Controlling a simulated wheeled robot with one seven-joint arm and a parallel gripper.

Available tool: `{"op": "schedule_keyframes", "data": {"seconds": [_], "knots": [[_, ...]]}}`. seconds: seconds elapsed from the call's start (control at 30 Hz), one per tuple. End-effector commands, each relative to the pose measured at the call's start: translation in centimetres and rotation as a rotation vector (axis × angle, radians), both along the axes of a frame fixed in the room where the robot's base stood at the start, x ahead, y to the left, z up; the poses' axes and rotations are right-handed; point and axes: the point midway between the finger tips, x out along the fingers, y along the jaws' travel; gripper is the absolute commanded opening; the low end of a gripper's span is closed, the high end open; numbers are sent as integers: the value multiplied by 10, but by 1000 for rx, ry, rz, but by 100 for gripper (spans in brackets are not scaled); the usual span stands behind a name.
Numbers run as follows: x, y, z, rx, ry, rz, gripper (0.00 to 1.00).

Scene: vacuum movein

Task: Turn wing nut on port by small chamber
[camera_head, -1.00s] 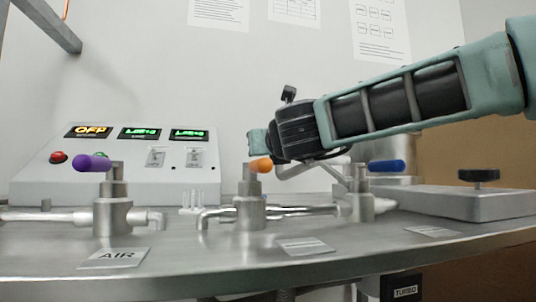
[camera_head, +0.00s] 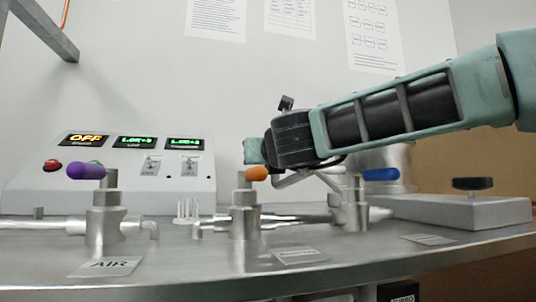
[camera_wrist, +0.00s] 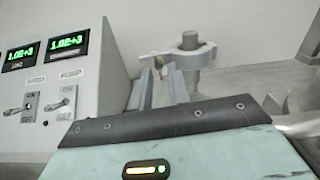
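In the wrist view, a pale metal clamp (camera_wrist: 178,54) sits around a vertical port stub (camera_wrist: 190,42) past my fingertips. The wing nut seems to be at the clamp's left end, but it is too small and partly covered to make out clearly. My gripper (camera_wrist: 160,72) points at the clamp with its two grey fingers apart, close to that left end. I cannot tell whether they touch it. In the head view, my wrist hides the fingers and the clamp. A metal cylinder (camera_head: 388,160), perhaps the small chamber, stands behind the blue-handled valve.
A control box (camera_head: 140,190) with lit displays stands at the left, close to my gripper in the wrist view. Valves with purple (camera_head: 86,171), orange (camera_head: 257,173) and blue (camera_head: 381,174) handles line the table front. A flat block with a black knob (camera_head: 472,184) is at right.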

Motion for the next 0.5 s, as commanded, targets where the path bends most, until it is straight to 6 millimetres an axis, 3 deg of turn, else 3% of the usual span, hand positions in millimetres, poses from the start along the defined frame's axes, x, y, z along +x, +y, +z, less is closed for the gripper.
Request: {"op": "schedule_keyframes", "data": {"seconds": [0.17,0.5], "knots": [[-18,-5,2,-2,-4,0,18],[-84,-24,2,-3,-4,-1,18]]}}
